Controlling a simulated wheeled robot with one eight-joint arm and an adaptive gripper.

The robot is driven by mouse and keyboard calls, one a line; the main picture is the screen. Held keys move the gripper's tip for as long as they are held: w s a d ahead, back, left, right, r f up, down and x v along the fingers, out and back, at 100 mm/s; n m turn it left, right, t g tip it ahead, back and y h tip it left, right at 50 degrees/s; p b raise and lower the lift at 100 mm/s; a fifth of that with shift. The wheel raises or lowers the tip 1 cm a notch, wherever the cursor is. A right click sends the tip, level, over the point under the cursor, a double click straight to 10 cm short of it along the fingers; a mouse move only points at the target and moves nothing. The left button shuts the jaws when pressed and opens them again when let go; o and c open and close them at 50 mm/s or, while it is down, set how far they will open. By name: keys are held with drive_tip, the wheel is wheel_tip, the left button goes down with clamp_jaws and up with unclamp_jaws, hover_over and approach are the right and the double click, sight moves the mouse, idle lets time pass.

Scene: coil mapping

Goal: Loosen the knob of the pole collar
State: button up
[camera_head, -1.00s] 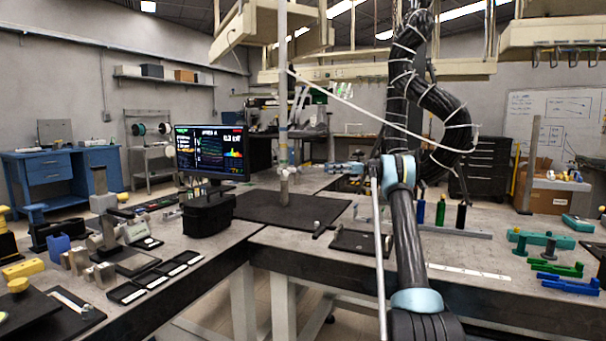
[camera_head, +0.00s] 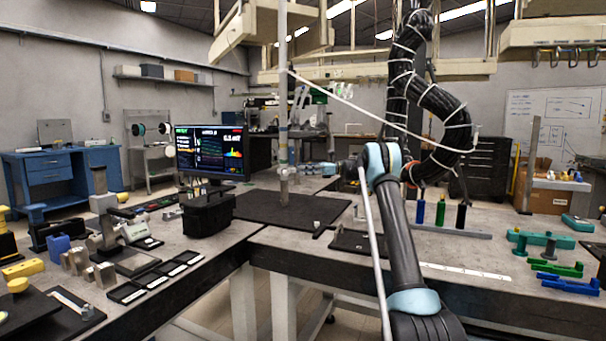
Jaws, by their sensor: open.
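A slim upright pole (camera_head: 283,110) stands on a dark square mat (camera_head: 255,209) in the middle of the bench. A small grey collar (camera_head: 286,173) sits around the pole low down, a little above the mat. A small lump at its right side may be its knob, but it is too small to tell for sure. My arm rises from the lower right to an elbow joint to the right of the pole.
A monitor (camera_head: 209,152) and a black case (camera_head: 207,215) stand left of the pole. A thin white line (camera_head: 370,115) slants from the pole to the right. The mat around the pole's foot is mostly clear.

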drive_tip(key=shift+c, duration=0.4)
drive_tip(key=shift+r, duration=0.1)
drive_tip(key=c, duration=1)
drive_tip(key=shift+n, duration=0.4)
drive_tip(key=n, duration=2.2)
drive_tip(key=shift+s+d+f+n, duration=0.1)
drive_tip(key=shift+s+f+n, duration=0.05)
drive_tip(key=shift+f+n, duration=0.25)
